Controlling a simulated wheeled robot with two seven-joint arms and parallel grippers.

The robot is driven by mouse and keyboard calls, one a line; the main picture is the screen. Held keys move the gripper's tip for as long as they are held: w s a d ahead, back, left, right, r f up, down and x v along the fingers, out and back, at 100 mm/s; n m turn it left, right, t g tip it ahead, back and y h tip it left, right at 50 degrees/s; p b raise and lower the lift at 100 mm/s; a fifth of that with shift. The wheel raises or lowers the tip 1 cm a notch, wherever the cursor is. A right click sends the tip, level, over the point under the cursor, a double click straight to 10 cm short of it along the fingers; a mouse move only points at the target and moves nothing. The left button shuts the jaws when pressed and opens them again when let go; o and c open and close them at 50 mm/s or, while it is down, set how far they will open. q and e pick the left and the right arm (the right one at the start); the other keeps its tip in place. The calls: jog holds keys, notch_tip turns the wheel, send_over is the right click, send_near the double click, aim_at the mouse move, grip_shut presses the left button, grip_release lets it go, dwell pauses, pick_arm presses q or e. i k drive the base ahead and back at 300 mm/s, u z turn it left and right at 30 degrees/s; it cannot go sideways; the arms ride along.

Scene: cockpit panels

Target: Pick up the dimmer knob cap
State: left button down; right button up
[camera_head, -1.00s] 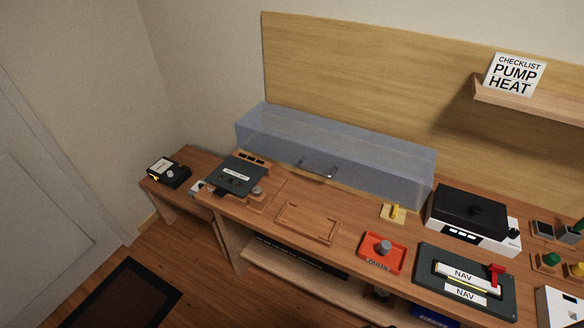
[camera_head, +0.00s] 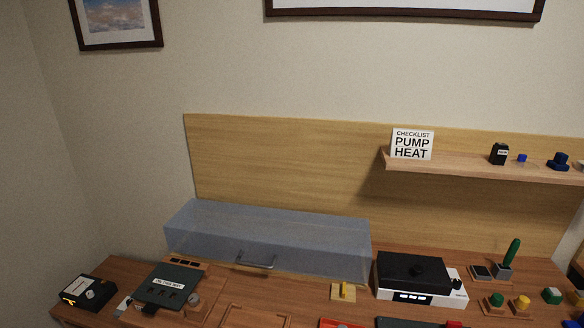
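I cannot tell for sure which piece is the dimmer knob cap. A small grey round knob (camera_head: 193,299) sits on the desk beside the dark panel (camera_head: 172,284) at the lower left. The red-orange tray (camera_head: 340,323) shows only its top rim at the bottom edge, and its inside is out of frame. Neither of my grippers is in view.
A clear blue-tinted box with a handle (camera_head: 256,260) stands along the desk's back. A black-and-white unit (camera_head: 414,280) stands right of it. A yellow switch (camera_head: 344,292) lies between them. A wall shelf (camera_head: 480,168) holds a checklist card (camera_head: 411,145) and small dark parts.

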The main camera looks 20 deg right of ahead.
aim_at(523, 302)
jog(key=z, duration=2.45)
